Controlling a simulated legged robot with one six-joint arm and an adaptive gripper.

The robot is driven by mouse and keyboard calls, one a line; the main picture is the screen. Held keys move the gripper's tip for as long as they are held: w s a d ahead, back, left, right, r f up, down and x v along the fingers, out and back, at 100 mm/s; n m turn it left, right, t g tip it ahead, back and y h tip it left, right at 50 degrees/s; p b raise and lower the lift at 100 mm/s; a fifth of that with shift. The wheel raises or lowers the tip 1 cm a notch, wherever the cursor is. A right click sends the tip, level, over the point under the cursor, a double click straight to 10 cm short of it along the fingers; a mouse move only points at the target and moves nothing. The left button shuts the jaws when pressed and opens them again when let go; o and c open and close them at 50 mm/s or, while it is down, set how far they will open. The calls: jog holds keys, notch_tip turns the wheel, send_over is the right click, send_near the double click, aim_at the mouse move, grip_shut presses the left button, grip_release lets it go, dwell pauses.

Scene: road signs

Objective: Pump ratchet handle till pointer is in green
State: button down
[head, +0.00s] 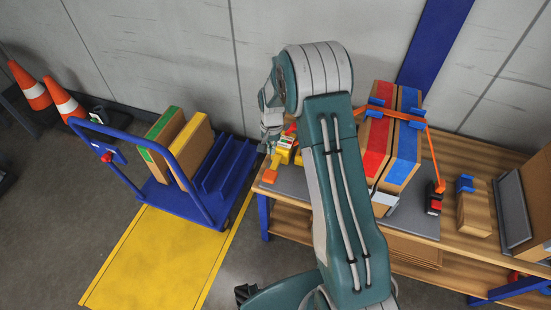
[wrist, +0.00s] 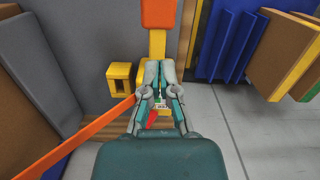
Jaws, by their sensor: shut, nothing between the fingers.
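The yellow ratchet (head: 283,152) sits at the left end of the workbench. Its handle has an orange grip (head: 270,175), which also shows at the top of the wrist view (wrist: 158,14) on a yellow lever (wrist: 157,45). My gripper (head: 271,143) is just above the ratchet. In the wrist view my gripper (wrist: 160,66) is shut and empty, its fingertips over the lower part of the yellow lever, short of the orange grip. Whether they touch the lever I cannot tell. A small white-and-green patch shows between the fingers; pointer and gauge cannot be read.
An orange strap (head: 428,140) runs over boxes (head: 402,150) on the workbench (head: 465,240). A yellow block (wrist: 119,82) stands beside the ratchet. A blue cart (head: 165,195) with panels stands left of the bench. Yellow floor marking (head: 160,260) lies in front.

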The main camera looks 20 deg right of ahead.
aim_at(270, 175)
jog(key=shift+s+a+f, duration=0.25)
jog(key=shift+s+f, duration=0.05)
jog(key=shift+s, duration=0.15)
jog(key=shift+s+a+f, duration=0.25)
jog(key=shift+s+f, duration=0.05)
jog(key=shift+s, duration=0.15)
jog(key=shift+f, duration=0.1)
jog(key=f, duration=0.6)
jog(key=shift+s+a, duration=0.15)
jog(key=shift+s, duration=0.1)
jog(key=shift+f, duration=0.4)
